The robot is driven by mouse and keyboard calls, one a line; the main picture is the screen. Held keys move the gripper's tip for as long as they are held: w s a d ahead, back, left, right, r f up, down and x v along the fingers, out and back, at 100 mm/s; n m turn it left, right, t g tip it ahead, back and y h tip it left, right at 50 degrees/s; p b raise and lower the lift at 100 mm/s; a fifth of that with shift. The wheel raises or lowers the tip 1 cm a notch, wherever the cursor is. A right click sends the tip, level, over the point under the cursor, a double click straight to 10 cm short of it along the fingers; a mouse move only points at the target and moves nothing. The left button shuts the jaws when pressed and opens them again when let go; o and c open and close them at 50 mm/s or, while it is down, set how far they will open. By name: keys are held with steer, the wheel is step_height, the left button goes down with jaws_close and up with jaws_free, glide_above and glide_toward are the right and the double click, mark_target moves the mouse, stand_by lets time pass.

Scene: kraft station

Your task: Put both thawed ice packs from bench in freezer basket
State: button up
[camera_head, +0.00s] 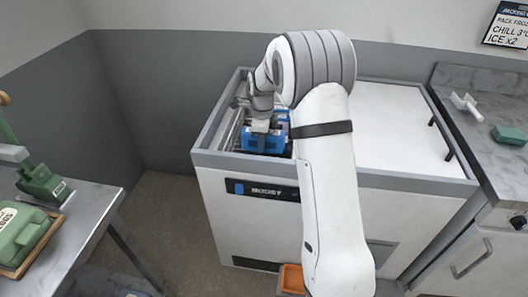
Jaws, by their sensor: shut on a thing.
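My gripper (261,127) is in the open left part of the white chest freezer (245,205). It is shut on a blue ice pack (262,143), which hangs upright below the fingers inside the opening. A second blue thing (282,115), likely the other ice pack, shows just behind it, partly hidden by my arm. The wire freezer basket (231,128) shows at the left inside the opening. I cannot tell whether the held pack touches the basket floor.
A white lid (385,130) covers the freezer's right part. A grey bench (480,90) on the right holds a white object (465,103) and a green one (510,135). A metal table (88,195) with green items stands at left. An orange bin (292,279) is on the floor.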

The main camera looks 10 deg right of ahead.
steer(key=shift+d+f, duration=0.15)
steer(key=shift+f, duration=2.6)
steer(key=shift+f+b, duration=0.35)
steer(key=shift+f, duration=0.25)
steer(key=o, duration=0.9)
steer(key=shift+r, duration=0.1)
